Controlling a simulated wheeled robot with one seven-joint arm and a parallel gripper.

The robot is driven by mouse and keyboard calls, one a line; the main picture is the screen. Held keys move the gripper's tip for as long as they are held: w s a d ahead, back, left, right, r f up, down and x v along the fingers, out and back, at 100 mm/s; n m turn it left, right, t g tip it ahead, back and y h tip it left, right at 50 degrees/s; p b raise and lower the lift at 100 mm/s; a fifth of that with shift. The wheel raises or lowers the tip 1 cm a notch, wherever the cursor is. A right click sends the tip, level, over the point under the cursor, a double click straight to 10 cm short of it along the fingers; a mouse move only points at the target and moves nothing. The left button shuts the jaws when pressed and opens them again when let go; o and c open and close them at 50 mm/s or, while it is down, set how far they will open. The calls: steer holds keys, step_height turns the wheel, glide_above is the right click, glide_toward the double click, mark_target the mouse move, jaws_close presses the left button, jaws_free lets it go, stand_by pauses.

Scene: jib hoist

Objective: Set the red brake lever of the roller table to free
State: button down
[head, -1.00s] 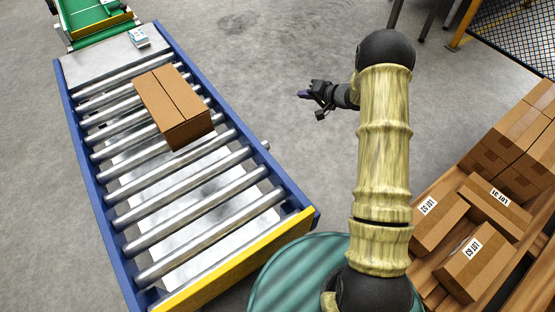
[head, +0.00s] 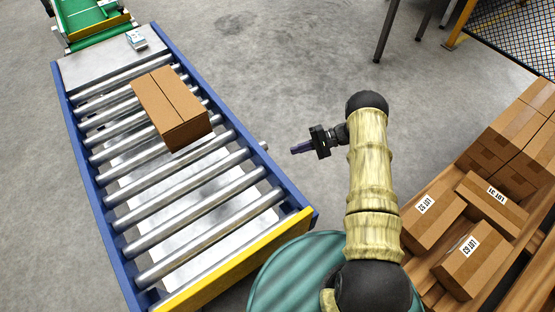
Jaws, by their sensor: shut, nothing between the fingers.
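The roller table (head: 84,190) has a blue frame, steel rollers and a yellow front end, and stands at the left of the head view. I see no red brake lever on it; a small pale knob (head: 263,145) sticks out from its right side. A brown carton (head: 172,108) rests on the rollers towards the far end. My gripper (head: 296,149) is shut and empty, pointing left. It appears in the gap just right of that knob, apart from the table in the picture.
Cartons with lot labels (head: 437,218) lie on a wooden pallet (head: 508,287) at the right. A green conveyor (head: 88,14) adjoins the table's far end. A mesh guard (head: 515,35) and dark legs (head: 388,30) stand at the back right. The grey floor between is clear.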

steer(key=s+a+b, duration=0.2)
steer(key=s+a, duration=0.2)
steer(key=a, duration=0.4)
steer(key=shift+s+a+f, duration=0.2)
steer(key=shift+s+f, duration=0.05)
steer(key=shift+f, duration=0.05)
stand_by(0.6)
